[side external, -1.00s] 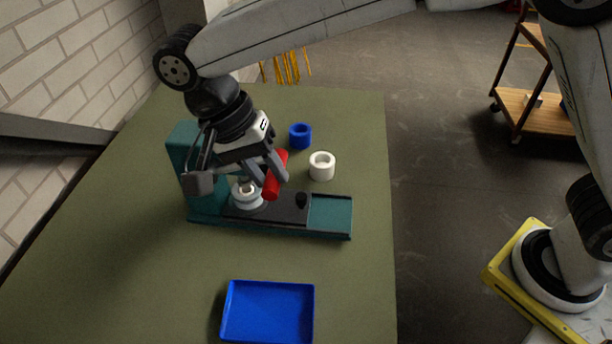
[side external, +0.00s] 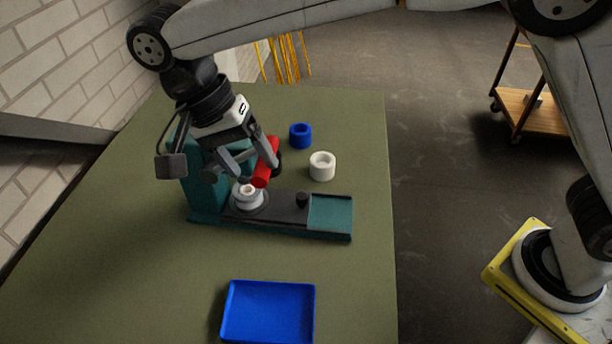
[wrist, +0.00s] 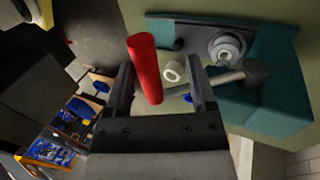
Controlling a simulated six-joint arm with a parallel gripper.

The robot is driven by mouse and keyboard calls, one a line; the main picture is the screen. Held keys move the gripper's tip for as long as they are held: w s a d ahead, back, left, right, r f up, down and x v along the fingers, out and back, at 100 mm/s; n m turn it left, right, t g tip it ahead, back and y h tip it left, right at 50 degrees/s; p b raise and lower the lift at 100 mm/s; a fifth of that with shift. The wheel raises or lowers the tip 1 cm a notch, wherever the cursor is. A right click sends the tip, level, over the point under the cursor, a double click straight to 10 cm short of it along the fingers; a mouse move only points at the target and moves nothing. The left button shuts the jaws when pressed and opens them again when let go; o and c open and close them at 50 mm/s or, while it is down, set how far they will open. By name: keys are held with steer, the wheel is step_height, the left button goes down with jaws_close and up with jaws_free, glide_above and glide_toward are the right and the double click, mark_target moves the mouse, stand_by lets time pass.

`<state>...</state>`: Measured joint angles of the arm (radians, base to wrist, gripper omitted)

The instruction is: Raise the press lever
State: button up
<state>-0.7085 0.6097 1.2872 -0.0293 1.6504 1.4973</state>
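The teal press (side external: 205,185) stands on the green table, and its lever ends in a red cylindrical handle (side external: 265,163). In the wrist view the red handle (wrist: 145,68) lies between the two fingers, and a grey lever rod (wrist: 218,82) runs from it to a dark pivot on the right. My gripper (side external: 257,170) is at the handle, its fingers pointing down. In the wrist view my gripper (wrist: 159,72) has its fingers wide apart, with gaps beside the handle. Contact with the rod or handle cannot be told.
A pale ring-shaped part (side external: 248,193) sits on the press base below the lever. A blue ring (side external: 300,136) and a white ring (side external: 322,166) stand behind the press. An empty blue tray (side external: 268,312) lies at the front. The table's left side is clear.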

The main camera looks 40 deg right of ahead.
steer(key=shift+r, duration=0.15)
stand_by(0.4)
steer(key=shift+r, duration=0.1)
steer(key=v, duration=0.7)
stand_by(0.4)
steer(key=shift+w+a+r, duration=0.1)
steer(key=shift+a+r, duration=0.05)
